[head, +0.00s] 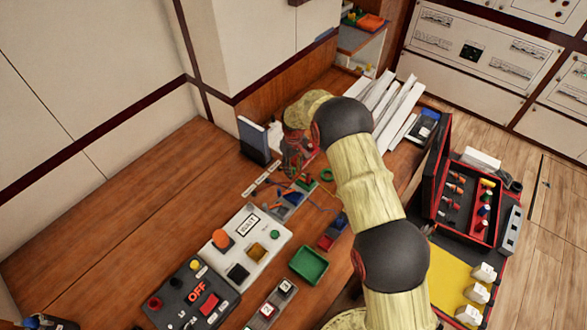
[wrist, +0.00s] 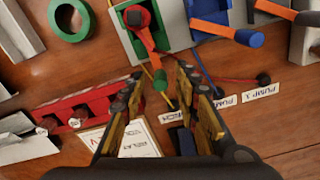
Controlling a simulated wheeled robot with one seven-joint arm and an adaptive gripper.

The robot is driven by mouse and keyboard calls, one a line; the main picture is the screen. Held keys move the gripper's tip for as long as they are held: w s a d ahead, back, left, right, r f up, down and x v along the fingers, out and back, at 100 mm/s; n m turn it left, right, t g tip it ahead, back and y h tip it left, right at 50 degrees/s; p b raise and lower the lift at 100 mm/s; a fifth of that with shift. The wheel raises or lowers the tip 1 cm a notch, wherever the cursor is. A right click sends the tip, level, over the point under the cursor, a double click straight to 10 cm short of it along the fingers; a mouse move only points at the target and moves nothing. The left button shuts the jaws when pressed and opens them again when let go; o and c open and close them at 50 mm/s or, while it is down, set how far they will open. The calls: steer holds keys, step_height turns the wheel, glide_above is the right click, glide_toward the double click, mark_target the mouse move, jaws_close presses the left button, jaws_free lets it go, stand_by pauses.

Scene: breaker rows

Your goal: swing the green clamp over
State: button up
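The green clamp (wrist: 119,38) is at the top of the wrist view. It has a green base, a red round part and an orange lever (wrist: 148,45) with a green tip, pointing down the picture. My gripper (wrist: 158,77) is open, its two fingers on either side of the lever's green tip, with visible gaps. I cannot tell the height between the fingers and the tip. In the head view my gripper (head: 296,163) is over the row of clamps (head: 287,207), partly hidden by my arm. A blue clamp (wrist: 209,15) with an orange, blue-tipped lever sits to the right.
A green ring (wrist: 72,18) lies left of the clamp. A red block with bolts (wrist: 75,112) is by the left finger. Thin coloured wires and a pump label (wrist: 261,92) lie at right. A green tray (head: 308,265) and white switch panel (head: 253,245) are nearer me.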

mark_target(294, 169)
step_height(294, 169, up, 12)
stand_by(0.6)
stand_by(0.4)
steer(key=s+d+f+m+g, duration=0.1)
steer(key=s+d+f+m, duration=0.1)
steer(key=s, duration=0.5)
steer(key=s+d+r+m+t, duration=0.1)
steer(key=s+d+r, duration=0.4)
steer(key=s+r, duration=0.5)
steer(key=s+d+r+m+t, duration=0.2)
steer(key=s+d+r, duration=0.4)
steer(key=s+r, duration=0.4)
steer(key=s+d+r+m+t+b, duration=0.1)
steer(key=s+d+r+m+t, duration=0.1)
steer(key=s+d+r, duration=0.4)
steer(key=s+r+t, duration=0.1)
steer(key=s+r, duration=0.3)
steer(key=s, duration=0.5)
steer(key=shift+t, duration=0.3)
